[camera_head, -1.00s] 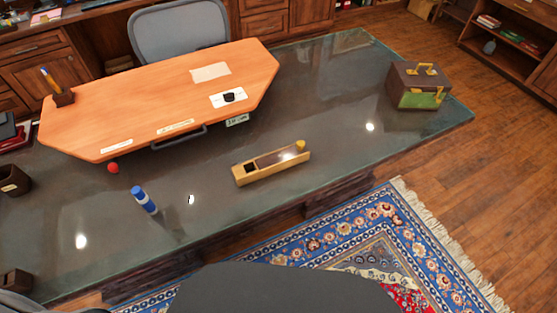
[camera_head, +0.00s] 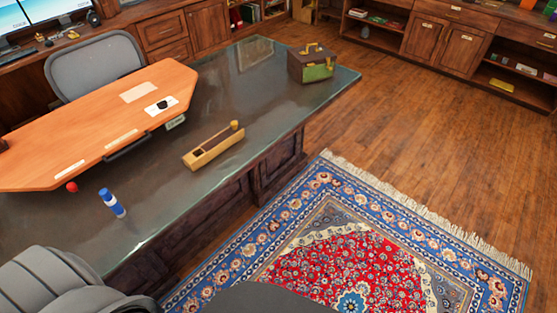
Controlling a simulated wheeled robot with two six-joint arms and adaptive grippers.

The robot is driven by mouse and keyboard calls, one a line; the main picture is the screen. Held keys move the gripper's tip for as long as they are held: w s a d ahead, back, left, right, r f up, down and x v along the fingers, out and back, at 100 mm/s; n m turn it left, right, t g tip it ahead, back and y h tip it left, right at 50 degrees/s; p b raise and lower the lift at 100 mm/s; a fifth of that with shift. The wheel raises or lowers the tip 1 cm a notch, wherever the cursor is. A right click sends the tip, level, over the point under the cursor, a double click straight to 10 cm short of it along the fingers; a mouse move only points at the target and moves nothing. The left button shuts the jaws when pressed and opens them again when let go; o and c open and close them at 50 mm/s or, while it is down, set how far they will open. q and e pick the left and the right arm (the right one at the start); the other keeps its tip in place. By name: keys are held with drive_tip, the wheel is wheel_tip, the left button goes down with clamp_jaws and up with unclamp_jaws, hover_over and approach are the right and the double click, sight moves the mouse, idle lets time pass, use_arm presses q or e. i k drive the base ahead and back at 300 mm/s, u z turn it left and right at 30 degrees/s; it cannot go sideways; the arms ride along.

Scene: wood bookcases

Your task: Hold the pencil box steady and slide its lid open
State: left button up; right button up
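The pencil box (camera_head: 200,160) is a long, light wooden box lying on the dark glass-topped desk, left of the picture's middle. It lies at a slant, its far end toward the upper right. A yellow-brown knob (camera_head: 235,124) stands up at its far right end. A brown strip that looks like the lid (camera_head: 214,143) runs along its top, with a darker patch at the near left end. How far the lid is open is too small to tell. Neither of my grippers is in view, and nothing touches the box.
A blue-and-white bottle (camera_head: 111,203) and a red ball (camera_head: 72,187) are left of the box. An orange board (camera_head: 100,115) covers the desk's far left. A brown-green case (camera_head: 311,66) stands at the far right corner. A patterned rug (camera_head: 345,250) and open wood floor (camera_head: 410,140) lie right.

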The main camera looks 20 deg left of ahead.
sight(234, 127)
drive_tip(key=u, duration=0.45)
drive_tip(key=k, duration=0.15)
drive_tip(key=z, duration=0.65)
drive_tip(key=i, duration=1.1)
drive_tip(key=u, duration=1.5)
drive_tip(key=i, duration=0.9)
drive_tip(key=u, duration=1.1)
